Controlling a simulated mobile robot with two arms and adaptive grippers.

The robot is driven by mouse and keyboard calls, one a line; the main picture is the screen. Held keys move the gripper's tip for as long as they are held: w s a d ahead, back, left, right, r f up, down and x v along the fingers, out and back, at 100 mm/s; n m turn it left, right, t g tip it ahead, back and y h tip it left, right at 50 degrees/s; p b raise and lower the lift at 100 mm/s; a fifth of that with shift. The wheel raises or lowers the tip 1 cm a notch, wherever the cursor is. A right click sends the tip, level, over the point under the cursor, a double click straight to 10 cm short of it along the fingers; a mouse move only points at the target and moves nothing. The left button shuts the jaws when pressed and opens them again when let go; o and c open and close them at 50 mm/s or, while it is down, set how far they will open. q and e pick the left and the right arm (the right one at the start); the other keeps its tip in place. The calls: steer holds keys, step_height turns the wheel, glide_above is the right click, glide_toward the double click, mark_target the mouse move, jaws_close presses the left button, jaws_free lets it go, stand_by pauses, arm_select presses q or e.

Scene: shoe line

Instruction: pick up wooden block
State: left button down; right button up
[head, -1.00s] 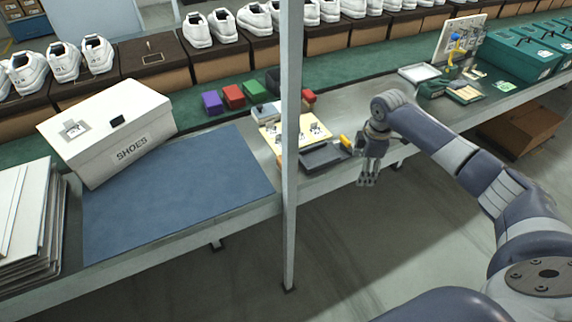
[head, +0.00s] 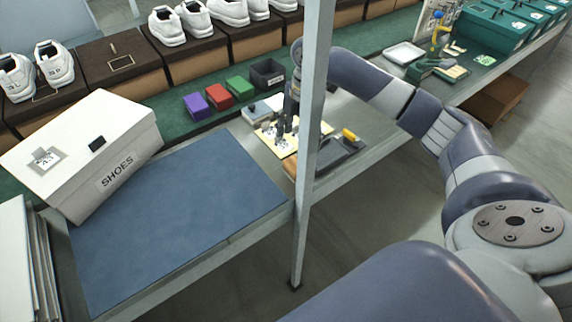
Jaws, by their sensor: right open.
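My right gripper (head: 283,130) points down over a cream board (head: 264,138) with small grey and white pieces on it, just left of the metal post. It is open; its fingers look small and dark, and I cannot tell whether they touch anything. I cannot make out a wooden block for certain. A small brown patch (head: 290,166) shows at the board's front edge by the post, but I cannot tell what it is. The post and my right arm hide part of this area. My left gripper is not in view.
The metal post (head: 311,150) stands close beside my gripper. A dark tray (head: 335,155) lies to its right. Purple (head: 195,105), red (head: 216,95) and green (head: 239,87) boxes line the back. A white SHOES box (head: 85,150) stands left, by the clear blue mat (head: 180,215).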

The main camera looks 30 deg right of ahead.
mark_target(296, 164)
steer(key=f, duration=0.3)
steer(key=shift+s+f, duration=0.35)
steer(key=shift+f, duration=0.05)
steer(key=shift+w+f, duration=0.1)
steer(key=shift+f, duration=0.15)
steer(key=shift+a+f, duration=0.15)
steer(key=shift+f, duration=0.2)
step_height(296, 164, down, 4)
steer(key=shift+a+r+p, duration=0.1)
steer(key=shift+r+p, duration=0.1)
steer(key=shift+p, duration=0.1)
steer(key=shift+f, duration=0.45)
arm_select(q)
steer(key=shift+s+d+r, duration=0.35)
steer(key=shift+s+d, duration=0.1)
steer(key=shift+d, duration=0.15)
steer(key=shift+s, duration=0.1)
arm_select(e)
steer(key=shift+c, duration=0.3)
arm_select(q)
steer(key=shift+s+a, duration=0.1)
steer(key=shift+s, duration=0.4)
arm_select(e)
steer(key=c, duration=1.1)
